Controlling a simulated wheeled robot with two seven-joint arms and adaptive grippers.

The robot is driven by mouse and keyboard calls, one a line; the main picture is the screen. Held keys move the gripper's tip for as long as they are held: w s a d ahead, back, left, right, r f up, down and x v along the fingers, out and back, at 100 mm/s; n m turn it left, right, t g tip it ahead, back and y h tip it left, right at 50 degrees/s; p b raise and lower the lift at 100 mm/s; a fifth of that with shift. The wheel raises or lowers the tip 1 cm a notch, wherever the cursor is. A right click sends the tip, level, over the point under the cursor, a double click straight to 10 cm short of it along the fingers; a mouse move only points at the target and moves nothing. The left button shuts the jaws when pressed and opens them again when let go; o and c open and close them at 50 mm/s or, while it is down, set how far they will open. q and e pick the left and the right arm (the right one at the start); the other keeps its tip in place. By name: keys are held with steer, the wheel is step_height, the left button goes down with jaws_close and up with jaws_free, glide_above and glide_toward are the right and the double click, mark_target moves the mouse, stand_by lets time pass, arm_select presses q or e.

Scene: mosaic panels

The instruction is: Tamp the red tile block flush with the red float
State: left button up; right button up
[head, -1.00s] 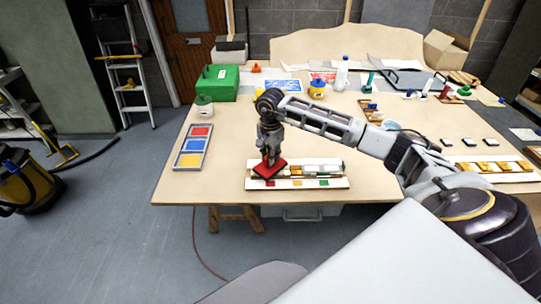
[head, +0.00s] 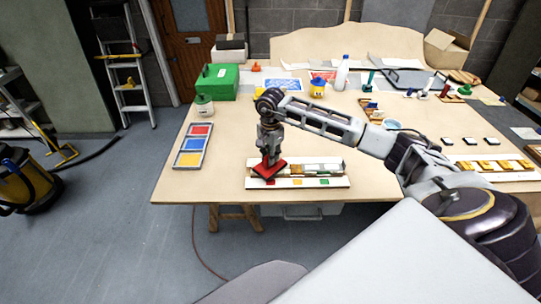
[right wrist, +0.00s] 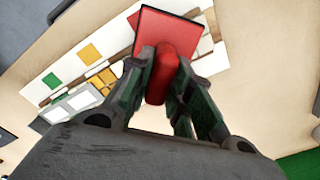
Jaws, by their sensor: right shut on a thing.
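My right gripper (head: 269,150) is shut on the handle of the red float (head: 268,170). The right wrist view shows the fingers (right wrist: 160,75) on both sides of the red handle and the square float plate (right wrist: 175,28) beyond them. The float is over the left end of the white mosaic panel (head: 338,183). I cannot tell whether its plate touches the panel. Yellow (head: 297,182) and green (head: 323,181) marks show on the panel's front strip. My left gripper is out of view.
A tray of red, blue and yellow squares (head: 178,152) lies left on the table. A green box (head: 216,82), bottles and tools stand at the back. Another panel with orange tiles (head: 490,166) lies at the right. Bare table surrounds the mosaic panel.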

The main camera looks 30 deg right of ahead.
steer(key=shift+s+a+f+b, duration=0.1)
steer(key=shift+s+f+b, duration=0.1)
steer(key=shift+f+b, duration=0.35)
stand_by(2.7)
steer(key=shift+r, duration=0.1)
steer(key=shift+w+r+p, duration=0.15)
steer(key=shift+r+p, duration=0.35)
steer(key=shift+r, duration=0.35)
steer(key=shift+r+p, duration=1.1)
steer(key=shift+r, duration=1.7)
